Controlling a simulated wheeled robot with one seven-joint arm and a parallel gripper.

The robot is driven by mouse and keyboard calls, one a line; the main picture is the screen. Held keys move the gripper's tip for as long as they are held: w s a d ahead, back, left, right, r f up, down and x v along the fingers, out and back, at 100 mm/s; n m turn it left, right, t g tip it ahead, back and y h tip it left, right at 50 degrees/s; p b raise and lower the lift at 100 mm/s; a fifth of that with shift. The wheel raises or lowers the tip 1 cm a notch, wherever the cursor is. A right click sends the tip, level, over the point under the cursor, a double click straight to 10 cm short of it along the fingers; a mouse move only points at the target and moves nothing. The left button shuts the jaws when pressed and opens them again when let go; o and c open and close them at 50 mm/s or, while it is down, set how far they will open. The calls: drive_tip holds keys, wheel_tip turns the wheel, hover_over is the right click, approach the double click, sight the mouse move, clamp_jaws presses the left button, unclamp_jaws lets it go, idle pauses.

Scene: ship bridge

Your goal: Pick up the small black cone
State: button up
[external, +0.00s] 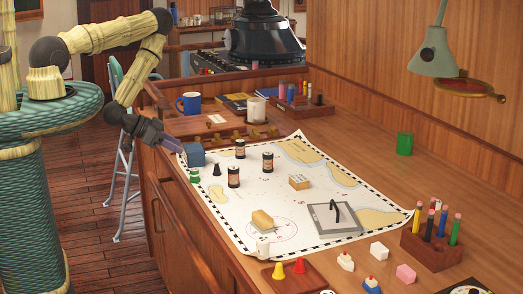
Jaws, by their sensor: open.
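The small black cone (217,167) stands upright on the near left part of the sea chart (285,220).
Several dark cylinders (234,177) stand right of the cone. A blue mug (189,104) stands behind. The wooden desk edge runs below my gripper.

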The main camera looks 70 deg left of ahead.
drive_tip(key=s+n, duration=0.1)
drive_tip(key=s+f+t+y, duration=0.1)
drive_tip(key=s, duration=0.1)
drive_tip(key=shift+s+a+f+n+t, duration=0.1)
drive_tip(key=shift+s+a+n+t, duration=0.1)
drive_tip(key=shift+n+t, duration=0.15)
drive_tip(key=shift+f, duration=0.1)
drive_tip(key=b, duration=0.9)
approach(217, 169)
drive_tip(key=w+b, duration=0.1)
drive_tip(key=b, duration=0.3)
drive_tip(key=w+a+b, duration=0.1)
drive_tip(key=b, duration=0.1)
drive_tip(key=shift+w+f, duration=0.3)
drive_tip(key=shift+f, duration=0.1)
drive_tip(key=shift+w+b, duration=0.25)
drive_tip(key=shift+b, duration=0.2)
